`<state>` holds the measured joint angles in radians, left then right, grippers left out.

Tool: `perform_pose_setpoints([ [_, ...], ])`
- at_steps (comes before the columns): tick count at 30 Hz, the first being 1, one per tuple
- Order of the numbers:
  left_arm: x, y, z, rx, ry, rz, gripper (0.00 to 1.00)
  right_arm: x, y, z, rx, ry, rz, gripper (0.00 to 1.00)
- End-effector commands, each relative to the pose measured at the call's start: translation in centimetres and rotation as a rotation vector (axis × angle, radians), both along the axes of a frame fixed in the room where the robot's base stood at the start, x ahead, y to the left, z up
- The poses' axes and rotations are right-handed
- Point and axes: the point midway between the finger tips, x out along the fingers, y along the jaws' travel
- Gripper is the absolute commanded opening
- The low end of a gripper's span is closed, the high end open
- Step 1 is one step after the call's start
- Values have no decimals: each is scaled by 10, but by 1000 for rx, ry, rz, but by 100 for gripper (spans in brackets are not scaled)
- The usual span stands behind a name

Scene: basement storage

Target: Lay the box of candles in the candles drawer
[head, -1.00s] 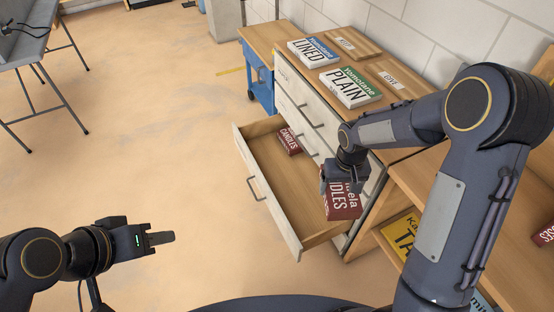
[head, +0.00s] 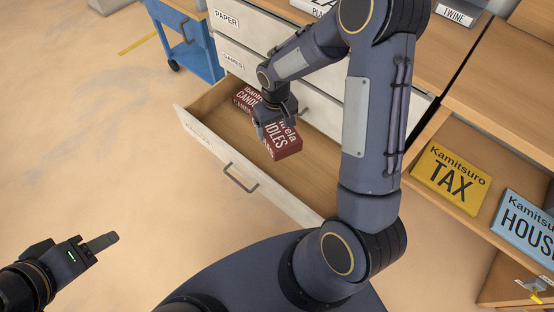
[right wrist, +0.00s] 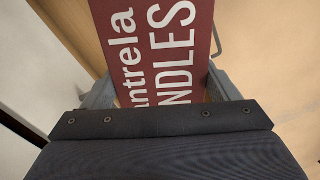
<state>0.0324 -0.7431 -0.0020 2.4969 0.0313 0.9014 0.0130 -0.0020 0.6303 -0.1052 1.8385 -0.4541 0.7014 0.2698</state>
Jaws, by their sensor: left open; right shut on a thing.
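The dark red box of candles (head: 286,140) is in my right gripper (head: 272,122), which is shut on it over the open drawer (head: 230,128). In the right wrist view the box (right wrist: 160,50) sits between the two fingers, its white lettering partly cut off. The head view does not show clearly whether the box touches the drawer floor. A second dark red candles box (head: 245,97) lies in the drawer's far left end, partly behind my right gripper. My left gripper (head: 108,241) is open and empty above the floor at lower left, away from the drawer.
Closed drawers labelled PAPER (head: 227,20) and GAMES (head: 234,62) are above the open one. A blue cart (head: 188,45) stands at the back left. A shelf on the right holds a yellow TAX box (head: 450,178) and a blue HOUSE box (head: 528,220).

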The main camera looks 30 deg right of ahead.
Motion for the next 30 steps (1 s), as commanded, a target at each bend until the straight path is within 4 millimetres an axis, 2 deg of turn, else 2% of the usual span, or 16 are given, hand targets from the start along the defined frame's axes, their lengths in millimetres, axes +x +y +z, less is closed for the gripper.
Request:
perform_pose_setpoints([
  [1,0,0,-42,0,0,0,50,1,-4,-43,1,0,-3,54],
  [3,0,0,-69,0,0,0,50,1,-10,-72,0,-1,-3,54],
  [9,0,0,-136,0,0,0,50,2,-24,-143,0,-3,-3,54],
  [12,0,0,-157,0,0,0,50,3,-28,-167,0,-4,-2,54],
  [15,0,0,-171,0,0,0,50,3,-32,-181,0,-4,-2,54],
  [22,0,0,-183,0,-1,0,50,3,-35,-200,-1,-3,-1,54],
  [30,0,0,-201,0,-1,0,50,3,-35,-240,-1,-2,-1,54],
])
